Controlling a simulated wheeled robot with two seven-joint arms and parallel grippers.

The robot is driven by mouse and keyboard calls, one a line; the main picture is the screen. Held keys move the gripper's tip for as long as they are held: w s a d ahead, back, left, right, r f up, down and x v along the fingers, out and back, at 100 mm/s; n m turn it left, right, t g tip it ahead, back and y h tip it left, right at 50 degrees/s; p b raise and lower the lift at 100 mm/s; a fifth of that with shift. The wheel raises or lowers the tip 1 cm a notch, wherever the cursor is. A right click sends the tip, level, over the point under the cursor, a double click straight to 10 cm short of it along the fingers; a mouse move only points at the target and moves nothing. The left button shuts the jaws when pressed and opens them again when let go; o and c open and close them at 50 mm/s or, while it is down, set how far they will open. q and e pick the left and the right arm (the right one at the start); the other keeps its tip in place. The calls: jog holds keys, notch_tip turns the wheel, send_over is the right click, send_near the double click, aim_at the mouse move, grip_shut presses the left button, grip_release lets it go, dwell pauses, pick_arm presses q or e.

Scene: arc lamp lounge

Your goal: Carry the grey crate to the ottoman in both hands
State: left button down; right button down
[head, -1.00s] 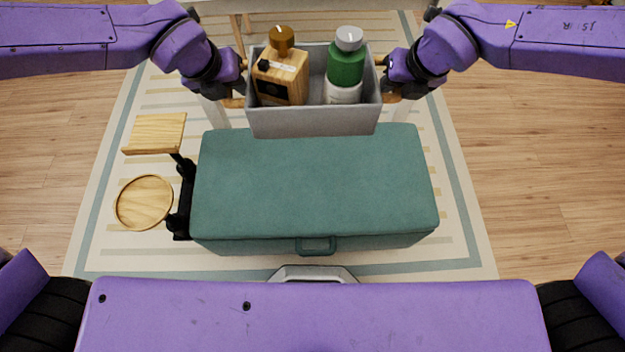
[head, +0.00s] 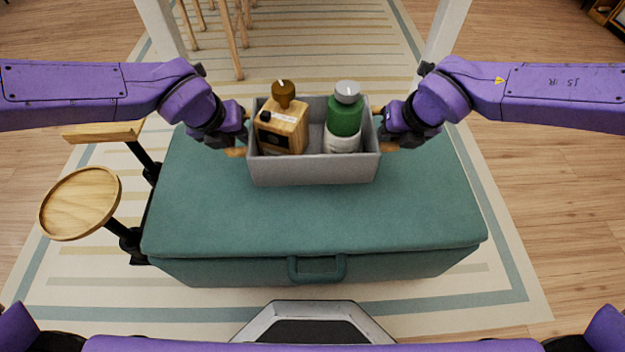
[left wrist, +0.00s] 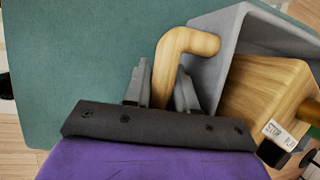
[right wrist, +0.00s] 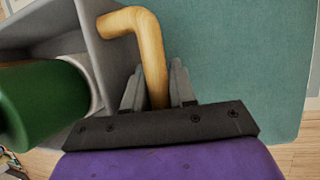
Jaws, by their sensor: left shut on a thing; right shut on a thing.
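The grey crate (head: 312,170) is held level between my two grippers, over the back middle of the teal ottoman (head: 300,225). I cannot tell whether its base touches the ottoman top. My left gripper (head: 238,138) is shut on the crate's left wooden handle, which shows between the fingers in the left wrist view (left wrist: 172,65). My right gripper (head: 388,136) is shut on the right wooden handle, seen in the right wrist view (right wrist: 150,60). Inside the crate stand a wooden box-shaped object (head: 282,128) with a brown knob and a green and white bottle (head: 344,120) with a grey cap.
A round wooden tray (head: 80,203) and a wooden ledge (head: 103,132) on black supports stand at the ottoman's left. White legs (head: 445,30) and wooden legs (head: 235,45) rise behind. The ottoman top is clear in front of the crate.

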pick_arm(q)
jog(key=shift+a, duration=0.1)
pick_arm(e)
jog(key=shift+d, duration=0.1)
pick_arm(q)
jog(key=shift+f, duration=0.15)
pick_arm(e)
jog(key=shift+f, duration=0.15)
